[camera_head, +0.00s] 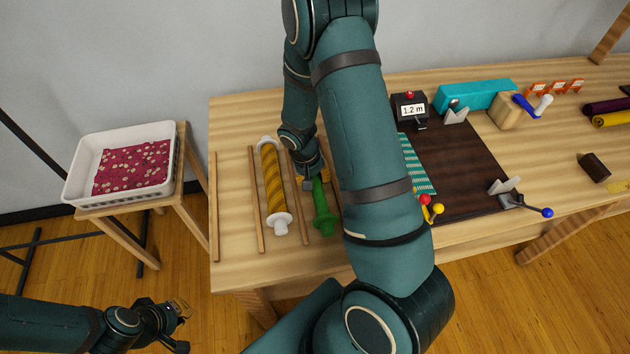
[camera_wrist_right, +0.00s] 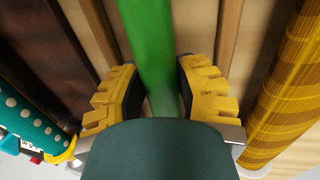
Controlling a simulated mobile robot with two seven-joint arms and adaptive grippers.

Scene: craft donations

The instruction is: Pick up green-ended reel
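The green-ended reel (camera_head: 325,222) lies lengthwise between wooden strips on the left part of the table; my right arm hides its far part. My right gripper (camera_head: 313,181) is down over that far part. In the right wrist view, the yellow fingers of my right gripper (camera_wrist_right: 162,92) stand on both sides of the green reel (camera_wrist_right: 150,40), with a small gap at the left finger, so it looks open around the reel. My left gripper (camera_head: 180,310) is off the table at lower left, away from the reel; its opening is unclear.
A yellow striped roll with white ends (camera_head: 273,185) lies left of the green reel, past a wooden strip (camera_head: 296,195). A white basket (camera_head: 122,165) stands on a stool at left.

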